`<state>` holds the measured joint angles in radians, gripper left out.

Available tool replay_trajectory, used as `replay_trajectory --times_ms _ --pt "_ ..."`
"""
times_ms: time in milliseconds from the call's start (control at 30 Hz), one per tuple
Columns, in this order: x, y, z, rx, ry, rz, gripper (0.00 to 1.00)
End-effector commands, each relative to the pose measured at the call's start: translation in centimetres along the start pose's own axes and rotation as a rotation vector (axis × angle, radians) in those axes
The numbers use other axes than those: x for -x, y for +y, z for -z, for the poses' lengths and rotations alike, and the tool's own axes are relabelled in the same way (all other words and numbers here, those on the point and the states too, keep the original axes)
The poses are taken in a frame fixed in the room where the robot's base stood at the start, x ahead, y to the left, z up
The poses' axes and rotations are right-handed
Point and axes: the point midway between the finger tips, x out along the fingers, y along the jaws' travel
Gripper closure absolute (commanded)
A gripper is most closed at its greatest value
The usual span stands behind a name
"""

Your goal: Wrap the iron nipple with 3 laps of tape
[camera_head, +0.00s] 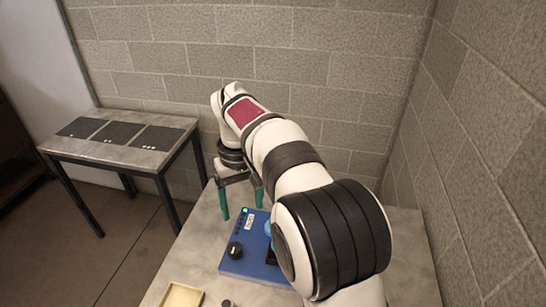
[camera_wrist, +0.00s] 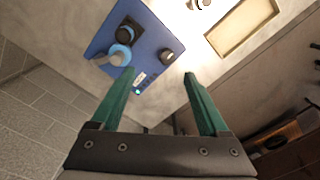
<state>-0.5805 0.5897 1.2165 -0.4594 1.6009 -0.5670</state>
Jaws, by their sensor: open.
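My gripper (camera_head: 241,211) has two green fingers spread apart with nothing between them. It hangs above the back edge of a blue board on the table, and in the wrist view (camera_wrist: 158,73) its fingertips point toward the board's edge. The blue board (camera_wrist: 150,25) carries a dark round piece (camera_wrist: 167,57), which also shows in the head view (camera_head: 235,250). Beside it is a black holder with a light-blue ring (camera_wrist: 123,35) and a blue-grey round piece (camera_wrist: 115,57). I cannot tell for certain which piece is the iron nipple or the tape.
A shallow beige tray (camera_head: 182,295) lies at the table's front, partly cut off. A small grey piece (camera_head: 226,303) is near it. A side table (camera_head: 150,156) with dark mats stands at left. Block walls close off the back and right.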

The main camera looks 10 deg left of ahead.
Motion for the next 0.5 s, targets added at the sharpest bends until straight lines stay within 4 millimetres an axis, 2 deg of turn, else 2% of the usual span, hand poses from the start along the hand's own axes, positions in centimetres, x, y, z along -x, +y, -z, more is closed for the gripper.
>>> replay_trajectory --times_ms 33,133,267,500 --pt "-1.1 -1.3 1.6 0.058 -0.002 -0.008 0.22" --pt "-2.1 -2.5 3.0 0.119 0.001 -0.016 0.22" --pt "-4.0 -2.5 3.2 0.127 -0.001 -0.018 0.22" --pt "-11.2 -2.4 3.1 0.123 -0.001 -0.018 0.22"
